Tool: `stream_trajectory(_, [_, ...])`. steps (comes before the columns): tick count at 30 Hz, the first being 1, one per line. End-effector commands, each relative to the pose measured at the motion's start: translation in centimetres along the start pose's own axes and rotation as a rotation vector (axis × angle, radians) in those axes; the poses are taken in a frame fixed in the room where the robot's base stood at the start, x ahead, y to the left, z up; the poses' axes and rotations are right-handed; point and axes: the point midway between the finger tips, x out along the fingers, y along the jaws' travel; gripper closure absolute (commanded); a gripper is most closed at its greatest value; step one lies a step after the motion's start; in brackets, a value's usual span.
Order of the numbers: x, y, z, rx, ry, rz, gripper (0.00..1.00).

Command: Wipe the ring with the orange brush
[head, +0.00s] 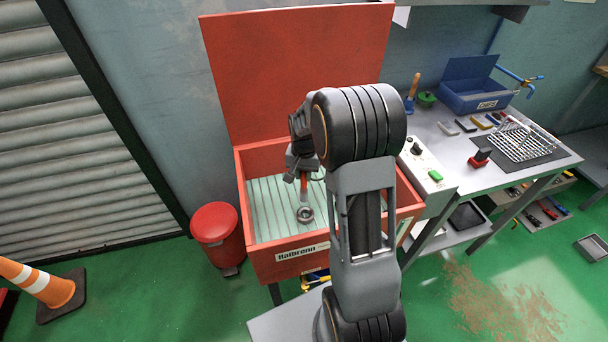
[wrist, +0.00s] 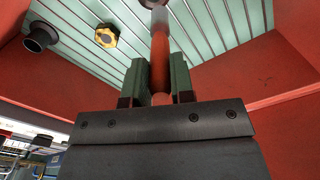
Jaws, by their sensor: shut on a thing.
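My gripper (head: 302,172) is inside the red tub and shut on the orange brush (head: 304,184), which hangs down from it. In the wrist view, the brush's orange handle (wrist: 160,62) sits between the two green-faced fingers (wrist: 158,82), with a paler part toward the top edge. The grey metal ring (head: 305,214) lies on the slatted floor of the tub, just below the brush. I cannot tell whether the brush tip touches it. A dark round edge at the top of the wrist view may be the ring, mostly cut off.
The red tub (head: 278,254) has raised walls and a tall open lid (head: 290,60). My arm hides its right part. A workbench (head: 455,150) with tools stands right.

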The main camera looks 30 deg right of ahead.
Motion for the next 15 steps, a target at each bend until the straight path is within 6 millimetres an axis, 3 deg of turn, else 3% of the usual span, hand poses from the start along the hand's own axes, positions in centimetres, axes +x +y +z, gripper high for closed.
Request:
stream_trajectory(6, [-2.0,0.0,0.0,0.0,0.0,0.0,1.0])
stream_trajectory(15, [-2.1,0.0,0.0,0.0,0.0,0.0,1.0])
